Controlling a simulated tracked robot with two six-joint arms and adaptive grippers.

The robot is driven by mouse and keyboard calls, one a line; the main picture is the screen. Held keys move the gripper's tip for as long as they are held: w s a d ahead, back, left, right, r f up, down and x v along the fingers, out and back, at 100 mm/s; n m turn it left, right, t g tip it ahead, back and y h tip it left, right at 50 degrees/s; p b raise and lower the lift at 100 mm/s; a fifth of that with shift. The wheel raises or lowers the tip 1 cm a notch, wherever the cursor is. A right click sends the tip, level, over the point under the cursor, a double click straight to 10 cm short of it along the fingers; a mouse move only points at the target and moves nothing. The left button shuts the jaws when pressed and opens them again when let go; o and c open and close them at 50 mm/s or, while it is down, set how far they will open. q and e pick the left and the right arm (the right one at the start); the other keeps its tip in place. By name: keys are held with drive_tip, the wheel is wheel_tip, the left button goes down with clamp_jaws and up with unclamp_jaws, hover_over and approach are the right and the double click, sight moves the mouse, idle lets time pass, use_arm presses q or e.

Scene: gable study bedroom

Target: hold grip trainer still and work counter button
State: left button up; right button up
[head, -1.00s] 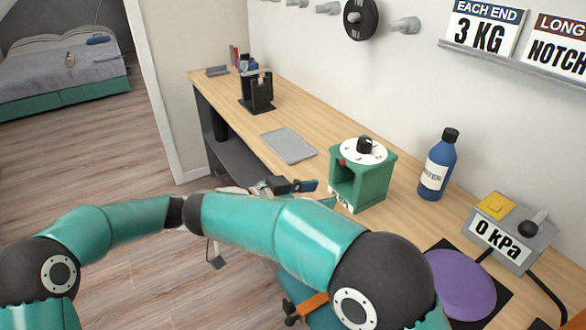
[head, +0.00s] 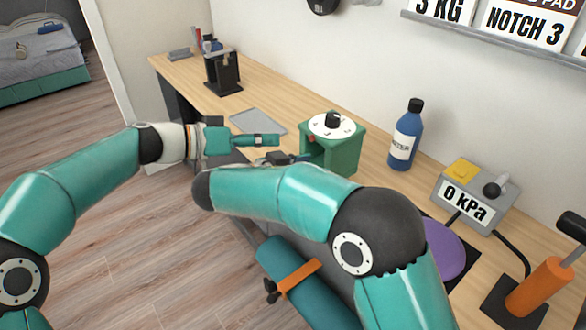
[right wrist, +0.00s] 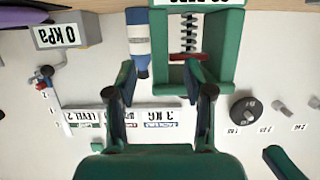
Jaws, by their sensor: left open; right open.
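The grip trainer is a green box frame (head: 346,157) with a white dial (head: 325,131) and black knob on top, standing upright near the desk's front edge. A small red part (head: 312,138) shows by its upper left corner; I cannot tell if it is the counter button. In the right wrist view the trainer (right wrist: 228,60) appears upside down, with a spring and red bar inside. My left gripper (head: 272,140) is open, left of the trainer and apart from it. My right gripper (right wrist: 160,78) is open and empty, facing the trainer; in the head view my arm partly hides it.
A blue bottle (head: 405,135) stands right of the trainer. Further right are a grey 0 kPa box (head: 447,190), a purple pad (head: 443,250) and an orange-handled stand (head: 540,285). A grey tray (head: 258,122) lies behind my left gripper, with a black holder (head: 222,73) beyond.

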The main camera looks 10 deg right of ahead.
sight(342, 160)
drive_tip(key=x, duration=1)
drive_tip(key=shift+w+d+f, duration=0.1)
drive_tip(key=shift+d, duration=0.15)
clamp_jaws()
idle(0.7)
use_arm(q)
clamp_jaws()
idle(1.2)
